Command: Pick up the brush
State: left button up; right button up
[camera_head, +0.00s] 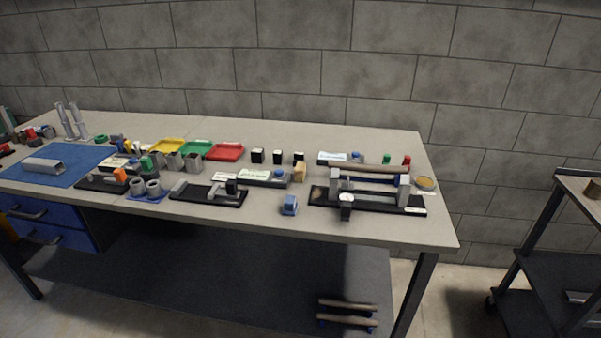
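A long item with a pale wooden top (372,168) and a dark blue strip below it lies at the right end of the workbench, behind a black fixture (385,208) with grey uprights. It looks like a brush, but it is small in the picture and partly hidden by the fixture. Two similar wooden bars (347,305) with blue parts lie low down, below the bench near its right leg. I cannot tell for sure which of these is the brush. Neither of my grippers is in view.
The workbench (300,135) carries yellow, green and red trays (225,152), small blocks, black fixtures and a blue mat (60,165). A dark shelf cart (560,262) stands at the right, across a floor gap.

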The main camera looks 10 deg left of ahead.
aim_at(299, 172)
jog(key=i, duration=1.15)
